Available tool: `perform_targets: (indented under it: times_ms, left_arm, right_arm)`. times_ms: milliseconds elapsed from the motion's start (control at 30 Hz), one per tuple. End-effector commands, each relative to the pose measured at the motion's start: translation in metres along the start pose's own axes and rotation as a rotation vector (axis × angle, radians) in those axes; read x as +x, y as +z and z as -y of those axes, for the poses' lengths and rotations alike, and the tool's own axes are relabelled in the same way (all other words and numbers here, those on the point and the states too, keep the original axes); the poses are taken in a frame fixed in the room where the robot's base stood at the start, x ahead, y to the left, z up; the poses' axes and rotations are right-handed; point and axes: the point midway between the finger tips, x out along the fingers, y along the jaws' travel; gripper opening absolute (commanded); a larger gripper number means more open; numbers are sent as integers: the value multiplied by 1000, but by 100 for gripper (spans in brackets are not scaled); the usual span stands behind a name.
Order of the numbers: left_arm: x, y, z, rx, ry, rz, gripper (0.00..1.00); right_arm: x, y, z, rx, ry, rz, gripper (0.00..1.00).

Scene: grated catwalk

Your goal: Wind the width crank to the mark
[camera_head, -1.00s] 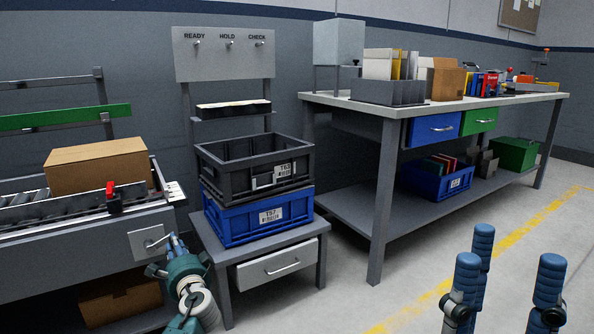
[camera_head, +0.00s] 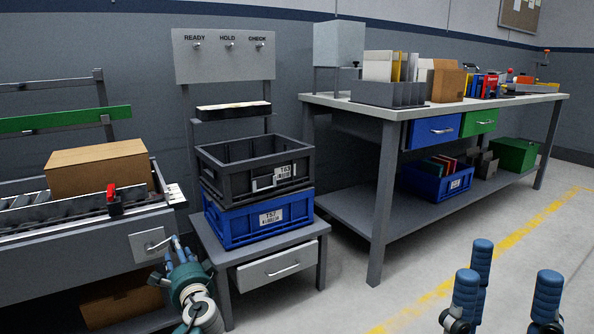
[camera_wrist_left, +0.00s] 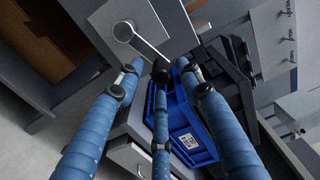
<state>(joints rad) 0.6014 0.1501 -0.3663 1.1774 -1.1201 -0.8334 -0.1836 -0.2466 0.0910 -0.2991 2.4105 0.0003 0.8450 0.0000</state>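The width crank (camera_head: 157,245) is a small metal arm on a light square plate at the front of the conveyor frame. In the left wrist view the crank arm (camera_wrist_left: 146,48) slants down right from its round hub to a dark knob (camera_wrist_left: 160,69). My left gripper (camera_head: 176,245) is at the crank; its blue fingers (camera_wrist_left: 160,70) are spread around the knob, with gaps visible at the sides. Contact with the middle finger is unclear. A red pointer block (camera_head: 114,200) sits on the conveyor rail near a pale scale plate (camera_head: 175,193). My right gripper (camera_head: 490,285) is open and empty.
A cardboard box (camera_head: 97,168) lies on the conveyor. Right of the crank, a stand (camera_head: 222,252) holds a black crate (camera_head: 226,153) stacked on a blue crate (camera_head: 240,222). A long workbench (camera_head: 385,113) stands farther right. The floor before it is clear.

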Motion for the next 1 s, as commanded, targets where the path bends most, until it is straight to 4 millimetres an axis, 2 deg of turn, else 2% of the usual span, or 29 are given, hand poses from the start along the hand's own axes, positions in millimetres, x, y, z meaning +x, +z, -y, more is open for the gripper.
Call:
perform_targets:
  times_ms: [367, 600, 1000]
  left_arm:
    - [-39, 1, 3, -1, 1, 1, 38]
    - [-60, 0, 2, 0, 0, 0, 38]
    - [-65, -2, 0, -6, 2, -8, 38]
  right_arm:
    - [-4, -2, -1, 8, 24, 61, 38]
    - [5, -3, -1, 8, 23, 58, 38]
    - [6, -4, -1, 7, 23, 55, 38]
